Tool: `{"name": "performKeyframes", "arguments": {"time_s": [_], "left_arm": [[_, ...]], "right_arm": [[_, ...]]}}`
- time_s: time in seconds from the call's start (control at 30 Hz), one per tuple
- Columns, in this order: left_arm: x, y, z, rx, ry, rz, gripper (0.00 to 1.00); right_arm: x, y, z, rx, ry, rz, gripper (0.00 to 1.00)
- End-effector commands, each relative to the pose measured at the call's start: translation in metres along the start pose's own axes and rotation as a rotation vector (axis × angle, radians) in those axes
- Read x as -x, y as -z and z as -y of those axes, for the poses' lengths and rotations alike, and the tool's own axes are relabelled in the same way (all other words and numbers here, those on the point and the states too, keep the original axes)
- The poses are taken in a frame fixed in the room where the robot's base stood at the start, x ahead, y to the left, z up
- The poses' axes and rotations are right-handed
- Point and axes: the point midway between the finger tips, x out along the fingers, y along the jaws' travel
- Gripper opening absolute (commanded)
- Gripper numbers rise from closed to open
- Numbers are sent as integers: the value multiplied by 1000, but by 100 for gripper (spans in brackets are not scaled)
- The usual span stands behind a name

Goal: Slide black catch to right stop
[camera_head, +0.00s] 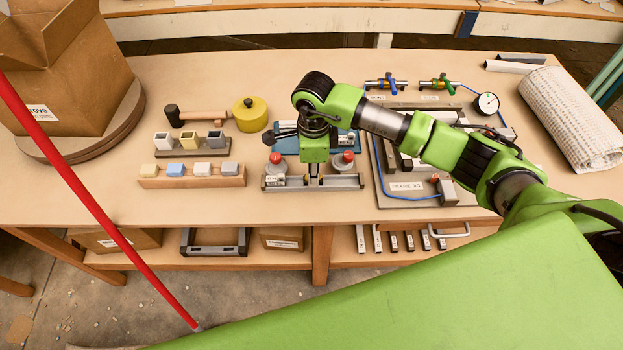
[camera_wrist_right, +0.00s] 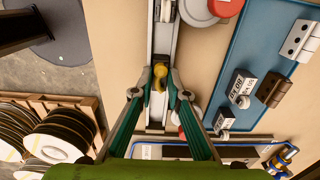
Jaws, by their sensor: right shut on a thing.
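A light metal rail (camera_head: 338,183) lies along the front of the bench, between and in front of two red knobs; it also shows upright in the right wrist view (camera_wrist_right: 155,112). My right gripper (camera_head: 314,181) reaches down at about the rail's middle. In the right wrist view my right gripper (camera_wrist_right: 160,93) has its two green fingers on either side of a small catch (camera_wrist_right: 160,74), which shows yellow and dark there. The jaws are shut on the catch; the contact is partly hidden. My left gripper is not in view.
Red knobs (camera_head: 276,158) (camera_head: 348,156) on grey bases stand just behind the rail. A blue tray (camera_head: 288,144) lies farther back, partly hidden by my arm. A grey fixture plate (camera_head: 400,200) is at right, and a block rack (camera_head: 190,182) at left. Bare bench lies in front.

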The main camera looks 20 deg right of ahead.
Motion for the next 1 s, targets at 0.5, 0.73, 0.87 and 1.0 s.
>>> {"name": "performKeyframes", "arguments": {"time_s": [0.5,0.73,0.87,1.0], "left_arm": [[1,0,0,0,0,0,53],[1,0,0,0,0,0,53],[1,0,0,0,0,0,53],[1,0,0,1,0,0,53]], "right_arm": [[-1,21,-1,0,-1,-1,0],[-1,21,-1,0,-1,-2,0],[-1,24,-1,0,-1,-2,0],[-1,30,0,-1,-1,-2,0]]}}
